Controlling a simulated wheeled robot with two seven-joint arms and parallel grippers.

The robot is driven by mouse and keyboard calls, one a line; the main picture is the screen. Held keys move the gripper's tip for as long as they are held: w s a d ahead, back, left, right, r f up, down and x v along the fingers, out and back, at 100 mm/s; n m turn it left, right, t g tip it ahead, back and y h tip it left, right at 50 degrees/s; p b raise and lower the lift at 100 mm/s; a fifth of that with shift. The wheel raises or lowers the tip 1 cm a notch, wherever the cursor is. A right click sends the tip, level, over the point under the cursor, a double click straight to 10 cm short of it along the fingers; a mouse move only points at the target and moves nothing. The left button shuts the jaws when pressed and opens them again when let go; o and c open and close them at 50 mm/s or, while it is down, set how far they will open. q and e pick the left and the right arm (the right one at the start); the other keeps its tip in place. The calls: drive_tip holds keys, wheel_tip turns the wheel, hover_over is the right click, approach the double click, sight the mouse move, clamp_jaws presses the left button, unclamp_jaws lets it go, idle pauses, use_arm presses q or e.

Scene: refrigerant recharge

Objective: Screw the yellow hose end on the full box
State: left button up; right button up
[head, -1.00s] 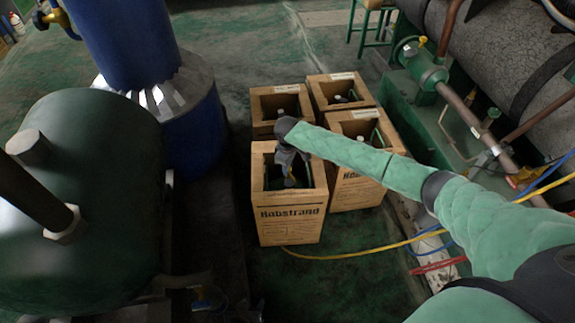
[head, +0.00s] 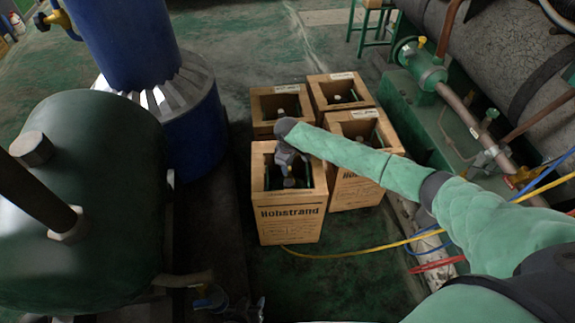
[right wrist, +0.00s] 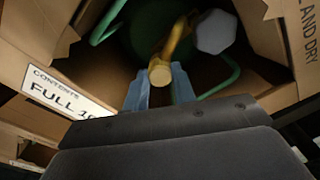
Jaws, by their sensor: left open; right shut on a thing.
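The full box (head: 290,223) is the front-left cardboard box, open at the top. Its label (right wrist: 62,92) reads "CONTENTS FULL" in the right wrist view. Inside is a dark green cylinder (right wrist: 135,40) with green handle loops and a pale faceted knob (right wrist: 215,32). My right gripper (head: 289,180) reaches down into the box opening. In the right wrist view its blue-grey fingers (right wrist: 161,92) are shut on the yellow hose end (right wrist: 160,74), beside the knob. Whether the threads are engaged cannot be seen.
Several similar open boxes (head: 342,90) stand close behind and to the right. The yellow hose (head: 400,243) runs along the floor from the right to the box's base. A green tank (head: 90,200) and blue column (head: 125,45) stand left; green machinery with pipes (head: 425,70) is right.

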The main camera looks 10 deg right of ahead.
idle(0.4)
drive_tip(key=shift+p, duration=0.35)
drive_tip(key=shift+f, duration=0.1)
idle(0.7)
drive_tip(key=shift+f, duration=0.4)
idle(0.3)
drive_tip(key=shift+f, duration=0.5)
idle(0.4)
